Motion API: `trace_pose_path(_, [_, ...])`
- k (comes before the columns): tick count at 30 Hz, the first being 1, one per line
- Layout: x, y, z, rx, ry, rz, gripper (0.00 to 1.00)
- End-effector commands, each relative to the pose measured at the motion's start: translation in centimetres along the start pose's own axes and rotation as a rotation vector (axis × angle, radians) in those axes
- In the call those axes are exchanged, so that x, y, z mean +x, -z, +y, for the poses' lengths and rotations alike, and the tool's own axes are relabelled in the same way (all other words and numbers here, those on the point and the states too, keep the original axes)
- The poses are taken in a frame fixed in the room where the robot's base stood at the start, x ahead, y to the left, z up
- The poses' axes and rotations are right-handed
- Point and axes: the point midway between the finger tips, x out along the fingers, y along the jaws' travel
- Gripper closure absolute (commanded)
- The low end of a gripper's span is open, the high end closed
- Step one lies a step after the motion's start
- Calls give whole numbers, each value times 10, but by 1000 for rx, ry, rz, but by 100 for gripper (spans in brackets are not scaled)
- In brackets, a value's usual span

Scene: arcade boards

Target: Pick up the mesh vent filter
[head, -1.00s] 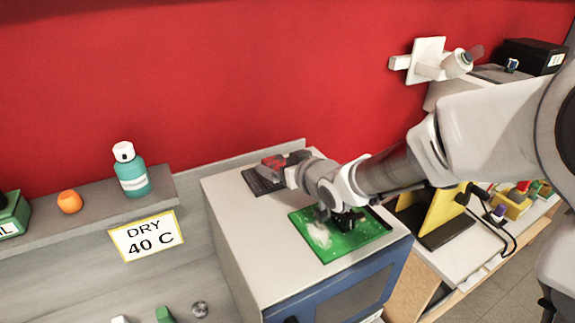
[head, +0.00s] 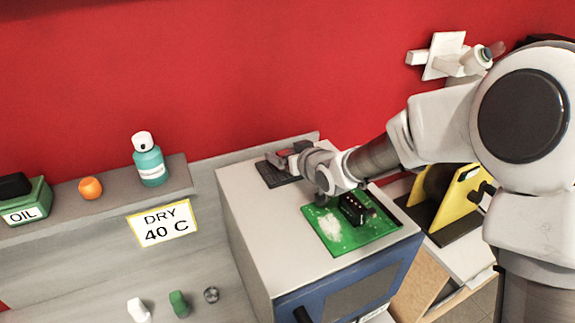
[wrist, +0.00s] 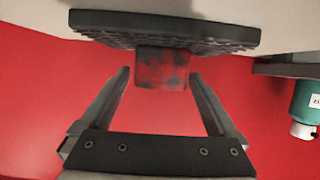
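The mesh vent filter (head: 277,176) is a dark, flat, gridded slab on the pale top of the blue-fronted cabinet. The wrist view appears upside down, with the filter (wrist: 165,27) along its top. A red block with dark smudges (wrist: 162,68) stands at the filter; I cannot tell if it is part of it. My gripper (wrist: 162,78) is open, its two fingers spread with the block between or just beyond their tips, with no clear contact. In the head view my gripper (head: 281,158) is low over the filter, and my wrist hides part of it.
A green circuit board (head: 345,243) with a black component and white powder lies on the cabinet top (head: 245,215), close to my arm. A shelf (head: 105,200) at the left holds a teal bottle (head: 150,163), an orange knob (head: 90,188) and an oil box (head: 25,205). A red wall stands behind.

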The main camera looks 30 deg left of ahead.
Motion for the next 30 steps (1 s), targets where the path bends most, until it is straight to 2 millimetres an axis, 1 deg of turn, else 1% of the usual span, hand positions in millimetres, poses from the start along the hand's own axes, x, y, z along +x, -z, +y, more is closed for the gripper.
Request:
trace_pose_path(1, [0, 0, 0, 0, 0, 0, 16])
trace_pose_path(2, [0, 0, 0, 0, 0, 0, 22])
trace_pose_path(3, [0, 0, 0, 0, 0, 0, 29])
trace_pose_path(5, [0, 0, 0, 0, 0, 0, 40])
trace_pose_path(9, [0, 0, 0, 0, 0, 0, 65])
trace_pose_path(11, [0, 0, 0, 0, 0, 0, 76])
trace_pose_path(12, [0, 0, 0, 0, 0, 0, 83])
trace_pose_path(13, [0, 0, 0, 0, 0, 0, 88])
trace_pose_path(23, [-1, 3, 0, 0, 0, 1, 88])
trace_pose_path(28, [-7, 17, 0, -1, -1, 4, 88])
trace_pose_path(30, [-12, 28, 1, -2, -2, 6, 88])
